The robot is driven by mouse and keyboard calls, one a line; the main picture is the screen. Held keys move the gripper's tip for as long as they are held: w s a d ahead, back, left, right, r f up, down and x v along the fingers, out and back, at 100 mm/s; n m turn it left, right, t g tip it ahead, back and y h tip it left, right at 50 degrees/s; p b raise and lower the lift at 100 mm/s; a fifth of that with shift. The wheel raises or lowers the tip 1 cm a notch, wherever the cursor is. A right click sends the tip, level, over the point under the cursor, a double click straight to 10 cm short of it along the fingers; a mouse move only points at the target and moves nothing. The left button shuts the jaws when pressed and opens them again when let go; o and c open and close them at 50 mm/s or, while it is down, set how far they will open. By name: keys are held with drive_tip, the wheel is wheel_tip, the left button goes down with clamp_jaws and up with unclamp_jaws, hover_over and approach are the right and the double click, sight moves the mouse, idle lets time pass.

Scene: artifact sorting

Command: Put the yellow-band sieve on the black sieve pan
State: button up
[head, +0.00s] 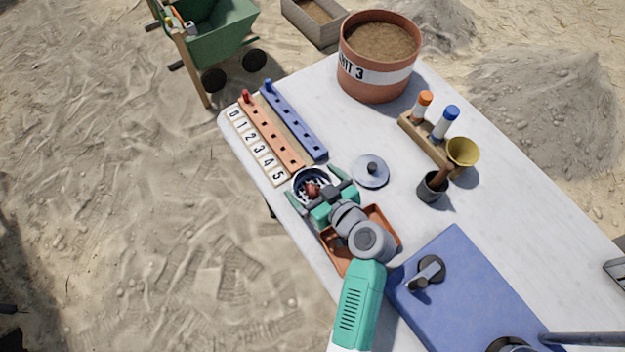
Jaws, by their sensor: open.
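My gripper (314,187) is open, with its green fingers on either side of a small round vessel (298,180) at the table's left edge. The vessel has a dark rim and a pale, dark-spotted inside with a reddish-brown lump in it. My gripper partly covers it, and I cannot tell whether the fingers touch it. No yellow band shows on it, and I cannot tell whether it is the sieve, the black sieve pan or a stack of both. A grey round lid with a dark knob (370,170) lies to its right.
An orange tray (392,240) lies partly under my arm. Numbered peg rails (270,135) are up-left. A wooden rack (425,140), a yellow funnel-like cup (462,151) and a dark cup (431,188) stand right. A big soil pot (376,75) is at the back, a blue mat (460,265) in front.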

drive_tip(key=p+v, duration=0.1)
drive_tip(key=v, duration=1)
drive_tip(key=shift+s+p, duration=0.15)
drive_tip(key=shift+p, duration=0.25)
drive_tip(key=w+a+r+m+t+h, duration=0.1)
drive_tip(key=w+r+t+h, duration=0.2)
drive_tip(key=r, duration=1.2)
drive_tip(key=w+a+r+m+t+h, duration=0.1)
drive_tip(key=w+r+t+h, duration=0.3)
drive_tip(key=r, duration=1)
drive_tip(key=s+a+r+m+t, duration=0.2)
drive_tip(key=s+r, duration=0.3)
drive_tip(key=r, duration=0.8)
drive_tip(key=s+a+r+m+t, duration=0.2)
drive_tip(key=s+r+m+t, duration=0.1)
drive_tip(key=r, duration=1)
drive_tip(key=shift+s+t+h, duration=0.4)
drive_tip(key=shift+s+t, duration=0.5)
drive_tip(key=shift+s, duration=0.2)
drive_tip(key=shift+a, duration=0.1)
